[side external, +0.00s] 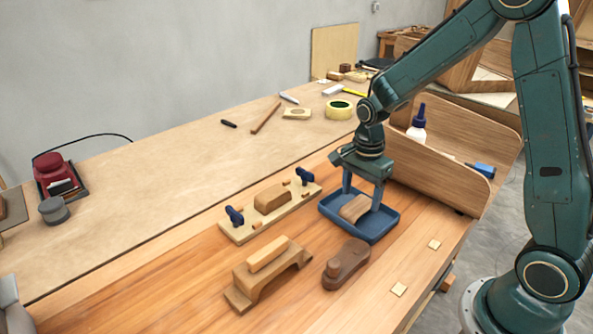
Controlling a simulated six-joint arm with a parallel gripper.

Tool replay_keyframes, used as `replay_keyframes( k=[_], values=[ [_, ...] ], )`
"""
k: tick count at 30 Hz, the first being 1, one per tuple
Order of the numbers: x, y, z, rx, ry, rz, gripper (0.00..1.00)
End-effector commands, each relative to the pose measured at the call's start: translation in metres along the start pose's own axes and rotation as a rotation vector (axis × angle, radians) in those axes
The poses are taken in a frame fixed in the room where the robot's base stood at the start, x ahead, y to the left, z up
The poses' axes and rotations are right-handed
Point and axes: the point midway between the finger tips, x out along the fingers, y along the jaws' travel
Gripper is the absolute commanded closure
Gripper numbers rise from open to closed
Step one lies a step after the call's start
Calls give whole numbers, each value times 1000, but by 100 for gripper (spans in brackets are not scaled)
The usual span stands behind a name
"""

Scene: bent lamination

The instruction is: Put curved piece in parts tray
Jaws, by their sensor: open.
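The curved piece (354,208), a small light-brown wooden block, is in the blue parts tray (337,224), near its left-middle part. The tray sits on the orange-brown bench. My gripper (361,203) is over the tray with its two blue-grey fingers pointing down, one on the far left of the piece and one on the right. The fingers are open around or beside the piece; whether either touches it cannot be told. The piece appears to rest on the tray floor.
A board with blue clamps and a wooden block (270,199) lies left of the tray. A curved wooden form (268,272) and a dark wooden tool (346,263) stand in front. A wooden panel (432,168) rises behind the tray at right.

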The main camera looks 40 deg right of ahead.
Motion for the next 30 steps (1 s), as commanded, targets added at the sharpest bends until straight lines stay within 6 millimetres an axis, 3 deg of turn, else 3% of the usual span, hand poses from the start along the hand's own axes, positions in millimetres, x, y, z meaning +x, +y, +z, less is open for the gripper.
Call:
replay_keyframes(
  k=[15,21,30],
  values=[
    [-80,-1,0,0,0,-4,34],
    [-95,0,0,0,0,-2,34],
    [-98,0,0,0,0,0,34]
  ],
)
